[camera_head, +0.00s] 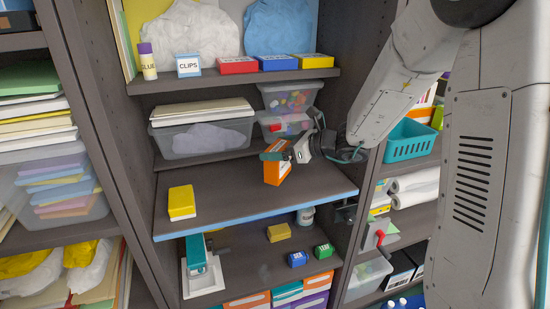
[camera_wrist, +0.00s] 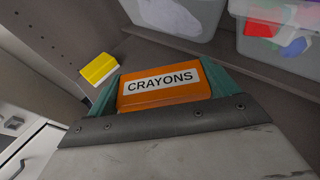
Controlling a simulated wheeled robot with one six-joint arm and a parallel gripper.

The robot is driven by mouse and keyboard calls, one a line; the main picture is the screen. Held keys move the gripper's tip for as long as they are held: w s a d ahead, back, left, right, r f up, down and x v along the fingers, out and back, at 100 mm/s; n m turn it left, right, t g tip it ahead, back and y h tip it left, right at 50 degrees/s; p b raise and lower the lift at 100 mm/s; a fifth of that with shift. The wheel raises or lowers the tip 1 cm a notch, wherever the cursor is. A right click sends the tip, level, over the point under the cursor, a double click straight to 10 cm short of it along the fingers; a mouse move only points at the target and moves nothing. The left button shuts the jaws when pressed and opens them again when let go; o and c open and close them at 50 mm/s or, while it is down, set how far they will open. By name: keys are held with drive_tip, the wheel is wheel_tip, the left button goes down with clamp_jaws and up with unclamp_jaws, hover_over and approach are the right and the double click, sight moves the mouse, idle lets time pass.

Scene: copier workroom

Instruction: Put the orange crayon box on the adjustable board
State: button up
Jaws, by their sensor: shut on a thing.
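The orange crayon box (camera_head: 278,172) is in my gripper (camera_head: 284,156), over the right part of a grey shelf board with a blue front edge. I take this as the adjustable board (camera_head: 245,201). In the wrist view the box (camera_wrist: 165,86), labelled CRAYONS, sits between the teal fingers of my gripper (camera_wrist: 164,84), which are shut on it. The box is tilted in the head view. I cannot tell whether its lower end touches the board.
A yellow box (camera_head: 181,202) stands on the board's left; it also shows in the wrist view (camera_wrist: 99,69). Clear bins (camera_head: 203,138) stand behind on a higher shelf. A teal stapler (camera_head: 197,254) and small boxes are below. The board's middle is clear.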

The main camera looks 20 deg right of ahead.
drive_tip(key=shift+w+a, duration=0.1)
drive_tip(key=shift+w, duration=0.15)
drive_tip(key=f, duration=0.1)
drive_tip(key=w+f, duration=0.1)
drive_tip(key=f, duration=0.1)
drive_tip(key=shift+a, duration=0.1)
drive_tip(key=shift+s+f, duration=0.1)
drive_tip(key=shift+f, duration=0.2)
drive_tip(key=shift+f, duration=0.15)
drive_tip(key=o, duration=1)
drive_tip(key=shift+c, duration=0.2)
